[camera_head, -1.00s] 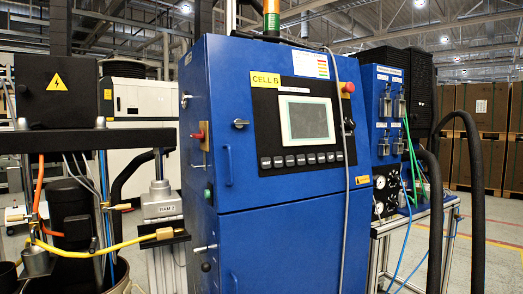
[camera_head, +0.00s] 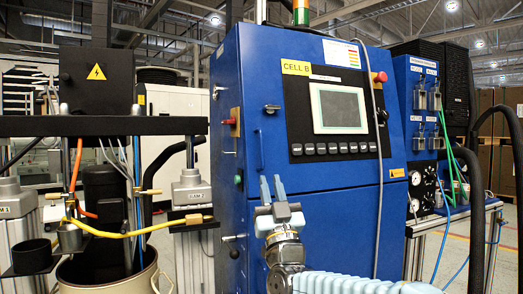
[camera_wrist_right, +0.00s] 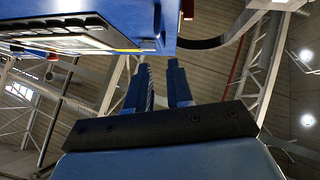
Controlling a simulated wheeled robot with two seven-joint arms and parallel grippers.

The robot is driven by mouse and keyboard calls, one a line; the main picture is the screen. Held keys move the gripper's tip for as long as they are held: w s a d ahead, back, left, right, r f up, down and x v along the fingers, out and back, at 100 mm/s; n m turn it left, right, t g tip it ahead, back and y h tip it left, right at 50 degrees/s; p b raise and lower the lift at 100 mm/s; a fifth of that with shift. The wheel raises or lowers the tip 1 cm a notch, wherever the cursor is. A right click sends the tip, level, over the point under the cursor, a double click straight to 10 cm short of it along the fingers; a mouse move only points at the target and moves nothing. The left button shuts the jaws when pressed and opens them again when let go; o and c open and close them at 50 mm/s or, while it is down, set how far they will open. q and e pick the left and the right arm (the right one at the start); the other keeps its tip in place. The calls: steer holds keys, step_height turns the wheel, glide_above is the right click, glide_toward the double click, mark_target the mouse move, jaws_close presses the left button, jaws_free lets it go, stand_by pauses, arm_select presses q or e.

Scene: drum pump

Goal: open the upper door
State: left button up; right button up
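The blue cabinet marked CELL B stands in the middle of the head view. Its upper door (camera_head: 275,172) is closed and carries a black control panel with a screen (camera_head: 338,108). A vertical blue bar handle (camera_head: 259,150) is at the door's left side, with a dark turn latch (camera_head: 272,108) above it. My right gripper (camera_head: 271,181) points up in front of the cabinet, just below and right of the handle, apart from it. Its two fingers show a gap with nothing between them, also in the right wrist view (camera_wrist_right: 160,80). My left gripper is out of view.
A red knob (camera_head: 234,121) sticks out from the cabinet's left side. A grey cable (camera_head: 378,200) hangs down its front. A stand with a drum (camera_head: 105,275) and hoses is at left. A gauge bench with black hoses (camera_head: 484,200) is at right.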

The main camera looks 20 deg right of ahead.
mark_target(262, 151)
steer(key=p+x, duration=0.4)
steer(key=x, duration=0.7)
steer(key=shift+w+r, duration=0.1)
steer(key=shift+w, duration=0.05)
jaws_close()
